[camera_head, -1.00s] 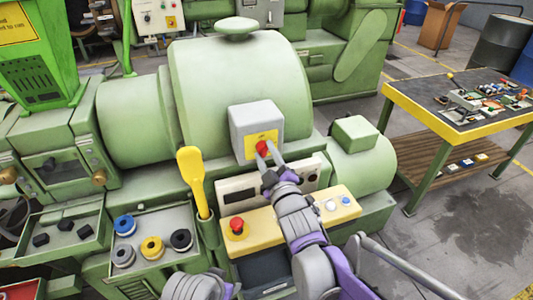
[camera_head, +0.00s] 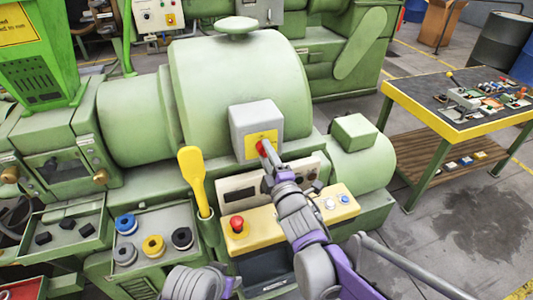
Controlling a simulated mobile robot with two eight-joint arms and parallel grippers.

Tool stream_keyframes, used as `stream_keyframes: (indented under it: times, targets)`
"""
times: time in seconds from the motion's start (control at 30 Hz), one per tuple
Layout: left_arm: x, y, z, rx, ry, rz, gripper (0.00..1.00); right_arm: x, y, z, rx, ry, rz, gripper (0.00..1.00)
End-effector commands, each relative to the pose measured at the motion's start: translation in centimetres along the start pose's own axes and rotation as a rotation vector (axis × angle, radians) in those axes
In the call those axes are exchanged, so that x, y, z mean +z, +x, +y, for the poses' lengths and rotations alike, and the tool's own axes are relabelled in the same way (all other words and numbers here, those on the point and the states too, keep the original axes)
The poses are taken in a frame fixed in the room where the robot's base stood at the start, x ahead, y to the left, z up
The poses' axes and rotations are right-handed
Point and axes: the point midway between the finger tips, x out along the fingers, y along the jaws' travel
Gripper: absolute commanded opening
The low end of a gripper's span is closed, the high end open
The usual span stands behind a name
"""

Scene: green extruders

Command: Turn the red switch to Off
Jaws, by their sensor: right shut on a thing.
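The red switch (camera_head: 261,147) sits on a yellow plate on the front of a grey box (camera_head: 252,117), which is fixed to the green extruder (camera_head: 240,75). My right gripper (camera_head: 265,157) is at the switch, shut on it, and its fingers cover part of the knob. The switch's markings are too small and too covered to read. My left arm shows only at the bottom edge, below the machine's front; its fingertips cannot be made out.
A yellow panel with a red button (camera_head: 237,223) lies below the switch. A yellow-edged table (camera_head: 455,135) with loose parts stands at the right.

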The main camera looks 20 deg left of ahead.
Motion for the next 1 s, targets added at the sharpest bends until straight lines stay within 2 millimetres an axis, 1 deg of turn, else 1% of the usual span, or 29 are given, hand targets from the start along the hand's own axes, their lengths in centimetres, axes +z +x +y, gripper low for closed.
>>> stream_keyframes:
  times: [0.03,0.37,0.4,0.53,0.83,0.93,1.0]
  targets:
    - [0.1,0.1,0.0,0.0,0.0,0.0,0.5,0.1,-0.1,-0.3,-0.006,-0.004,-0.003,0.0]
    - [0.1,0.1,0.0,0.0,0.0,-0.001,0.5,0.1,-0.1,-0.4,-0.006,-0.005,-0.003,0.0]
    - [0.1,0.1,0.0,0.0,0.0,-0.001,0.5,0.1,-0.1,-0.4,-0.006,-0.004,-0.003,0.46]
    - [0.1,0.1,0.0,0.0,0.0,-0.001,0.5,0.0,-0.1,-0.3,-0.005,-0.004,-0.002,0.7]
    - [0.0,0.0,0.0,0.0,0.0,0.0,0.5,0.0,-0.1,-0.1,-0.002,-0.003,-0.001,0.71]
    - [0.1,0.1,0.0,0.0,0.0,-0.001,0.5,0.0,-0.8,-0.1,-0.002,-0.003,-0.001,0.71]
    - [0.2,0.2,0.0,0.0,0.0,-0.002,0.5,0.0,-1.6,-0.1,-0.002,-0.002,-0.002,0.71]
